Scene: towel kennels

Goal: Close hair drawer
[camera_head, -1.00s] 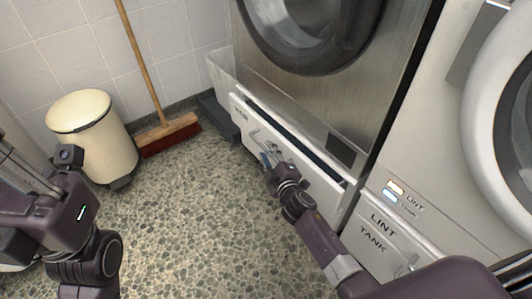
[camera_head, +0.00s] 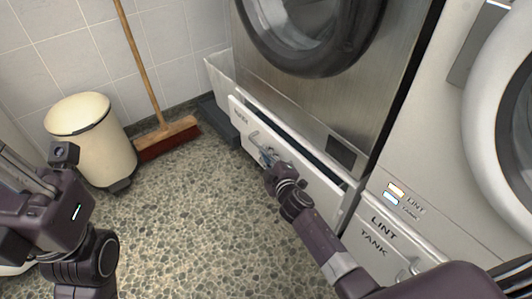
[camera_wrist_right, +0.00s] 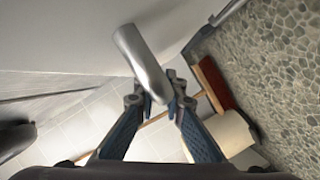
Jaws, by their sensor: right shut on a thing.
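The hair drawer (camera_head: 310,185) is the white-fronted drawer under the steel machine in the head view. It stands partly open, with a dark gap behind its front panel. Its metal handle (camera_head: 256,139) is near the left end of the front. My right gripper (camera_head: 268,158) is at the handle, and in the right wrist view the fingers (camera_wrist_right: 160,108) are shut on the silvery handle bar (camera_wrist_right: 143,62). My left arm's wrist parts show at the left edge of the head view, away from the drawer; its fingertips are not visible.
A cream bin (camera_head: 92,140) and a broom (camera_head: 168,138) stand by the tiled wall. The lint tank drawer (camera_head: 385,240) of the neighbouring white machine is just right of my right arm. The speckled floor (camera_head: 200,215) before the hair drawer is clear.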

